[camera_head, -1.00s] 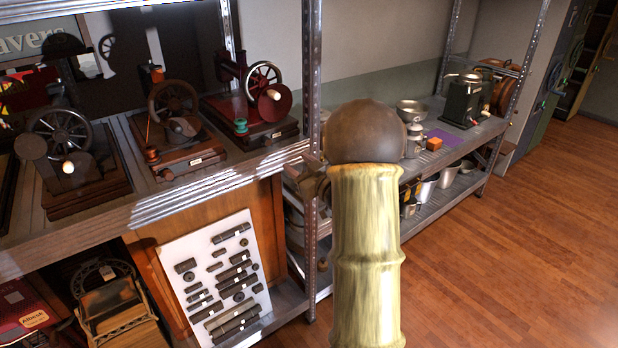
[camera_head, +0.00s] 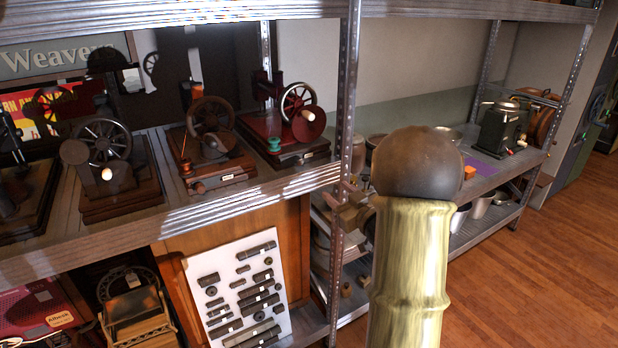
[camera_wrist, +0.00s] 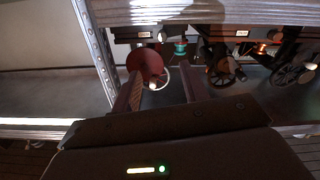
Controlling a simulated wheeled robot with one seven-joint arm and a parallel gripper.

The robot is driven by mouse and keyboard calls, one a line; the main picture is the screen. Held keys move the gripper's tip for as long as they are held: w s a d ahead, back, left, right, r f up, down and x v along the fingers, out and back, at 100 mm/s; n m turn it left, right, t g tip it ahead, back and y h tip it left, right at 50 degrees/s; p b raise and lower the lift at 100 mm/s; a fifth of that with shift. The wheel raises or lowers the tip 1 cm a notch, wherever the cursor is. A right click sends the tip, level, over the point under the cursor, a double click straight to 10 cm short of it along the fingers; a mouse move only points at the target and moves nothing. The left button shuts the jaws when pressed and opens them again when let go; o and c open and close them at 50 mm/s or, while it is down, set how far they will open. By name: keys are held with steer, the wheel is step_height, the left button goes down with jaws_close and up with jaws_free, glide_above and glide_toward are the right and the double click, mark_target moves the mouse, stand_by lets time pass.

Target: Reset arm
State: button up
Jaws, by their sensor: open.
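My gripper (camera_wrist: 160,88) shows in the wrist view with its two fingers apart. Nothing is held between them. Beyond the fingers, the shelf of wheeled machines appears upside down. A red machine with a red disc and white knob (camera_wrist: 152,67) shows behind the gap between the fingers, and I cannot tell the distance. The same red machine (camera_head: 286,128) stands on the upper shelf in the head view. In the head view I cannot make out the fingers clearly.
A metal shelf (camera_head: 215,205) holds several hand-wheel machines on the left. A metal post (camera_head: 348,110) rises in the middle. A white board of small dark parts (camera_head: 232,277) leans below. A dark machine (camera_head: 496,128) stands farther back. The wooden floor (camera_head: 560,270) at right is clear.

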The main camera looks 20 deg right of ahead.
steer(key=s+a+f+m+g+h+p, duration=0.1)
steer(key=s+a+f+m+g+h, duration=0.1)
steer(key=s+a+f+g, duration=0.3)
steer(key=s+a+f+m+g+h, duration=0.1)
steer(key=s+a+f+g, duration=0.1)
steer(key=a+g, duration=0.3)
steer(key=s+a+f+g, duration=0.1)
steer(key=s+a+g, duration=0.1)
steer(key=s+a, duration=0.3)
steer(key=s+a+f+g+y, duration=0.1)
steer(key=s+a+f+g, duration=0.1)
steer(key=s+a, duration=0.4)
steer(key=s+g, duration=0.1)
steer(key=s, duration=0.2)
steer(key=shift+s+f+m, duration=0.2)
steer(key=shift+s+m, duration=0.1)
